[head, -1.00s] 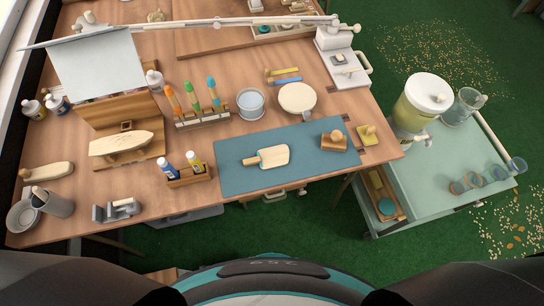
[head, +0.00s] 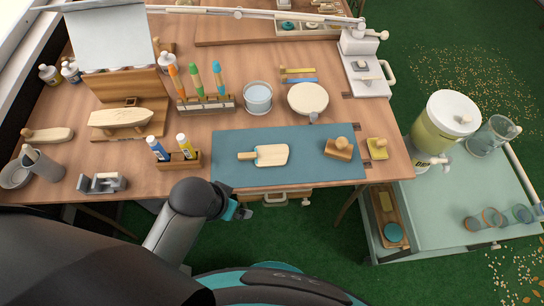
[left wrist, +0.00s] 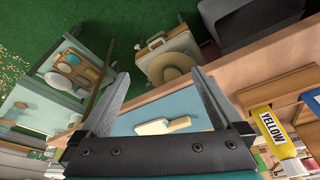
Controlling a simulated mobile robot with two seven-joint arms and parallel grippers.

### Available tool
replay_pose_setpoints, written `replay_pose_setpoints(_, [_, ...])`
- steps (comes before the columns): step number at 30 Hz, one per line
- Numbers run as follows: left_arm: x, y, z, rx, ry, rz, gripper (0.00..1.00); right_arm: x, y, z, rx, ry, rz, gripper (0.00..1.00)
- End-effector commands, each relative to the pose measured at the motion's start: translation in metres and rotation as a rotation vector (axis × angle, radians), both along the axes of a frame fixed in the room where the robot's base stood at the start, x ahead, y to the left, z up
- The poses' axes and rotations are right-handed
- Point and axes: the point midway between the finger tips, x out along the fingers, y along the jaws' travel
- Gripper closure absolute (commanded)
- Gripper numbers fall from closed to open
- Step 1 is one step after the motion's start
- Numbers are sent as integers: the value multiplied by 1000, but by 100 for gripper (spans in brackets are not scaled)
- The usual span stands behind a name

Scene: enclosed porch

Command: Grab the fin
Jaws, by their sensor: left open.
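I cannot single out a thing that is clearly a fin. A pale wooden paddle-shaped piece with a handle and a blue edge (head: 270,155) lies flat on the blue mat (head: 310,172); it also shows in the left wrist view (left wrist: 163,125). A pale board-shaped wooden piece (head: 120,117) rests on a wooden stand at the left. My left gripper (head: 240,204) is open and empty by the table's front edge, below and left of the mat. Its two fingers stand apart in the left wrist view (left wrist: 157,78). My right gripper is not in view.
Glue bottles in a wooden holder (head: 180,164) stand left of the mat. A rack of coloured tools (head: 207,103), a glass bowl (head: 258,98) and a round pale disc (head: 308,98) stand behind it. A knobbed wooden block (head: 340,148) sits on its right end. A green cart (head: 455,200) stands right.

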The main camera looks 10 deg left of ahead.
Motion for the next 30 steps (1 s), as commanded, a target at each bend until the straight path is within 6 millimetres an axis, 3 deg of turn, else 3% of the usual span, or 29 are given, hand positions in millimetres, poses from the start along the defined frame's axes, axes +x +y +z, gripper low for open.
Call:
replay_pose_setpoints(9, [64, -66, 33, -102, -57, -268, 0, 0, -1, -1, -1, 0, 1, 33])
replay_pose_setpoints(16, [100, -106, 66, -114, -62, -550, 0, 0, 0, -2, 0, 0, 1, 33])
replay_pose_setpoints(23, [122, -112, 94, -42, -10, -796, 0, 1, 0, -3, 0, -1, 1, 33])
replay_pose_setpoints(30, [143, -86, 123, 84, 92, -975, 0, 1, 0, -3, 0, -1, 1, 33])
